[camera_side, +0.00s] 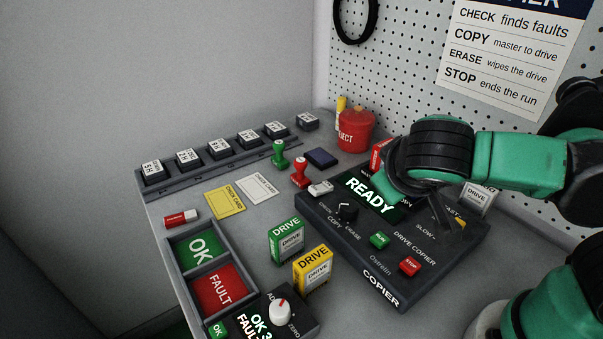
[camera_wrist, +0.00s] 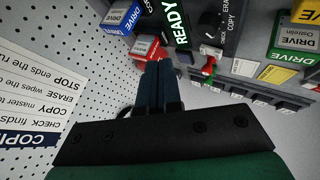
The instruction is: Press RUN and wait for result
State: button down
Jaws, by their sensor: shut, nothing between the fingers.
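The dark drive copier (camera_side: 335,236) stands at the right of the bench. Its screen (camera_side: 369,196) reads READY, also partly seen in the wrist view (camera_wrist: 176,24). The green RUN button (camera_side: 379,239) and red STOP button (camera_side: 410,265) are on its near face, uncovered. The mode knob (camera_side: 347,211) sits between the COPY and ERASE markings. My gripper (camera_side: 443,216) is over the right back part of the copier, to the right of the screen and apart from RUN. In the wrist view its fingers (camera_wrist: 157,68) are together and empty.
Green (camera_side: 287,241) and yellow (camera_side: 313,268) drives stand left of the copier. A red drive (camera_wrist: 147,48) and blue drive (camera_wrist: 121,18) are near my fingers in the wrist view. A red REJECT bin (camera_side: 356,131) stands behind. OK (camera_side: 198,249) and FAULT (camera_side: 219,289) trays are left.

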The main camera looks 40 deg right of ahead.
aim_at(382, 242)
jog(key=shift+f, duration=0.15)
jog(key=shift+f, duration=4.25)
jog(key=shift+r, duration=2.5)
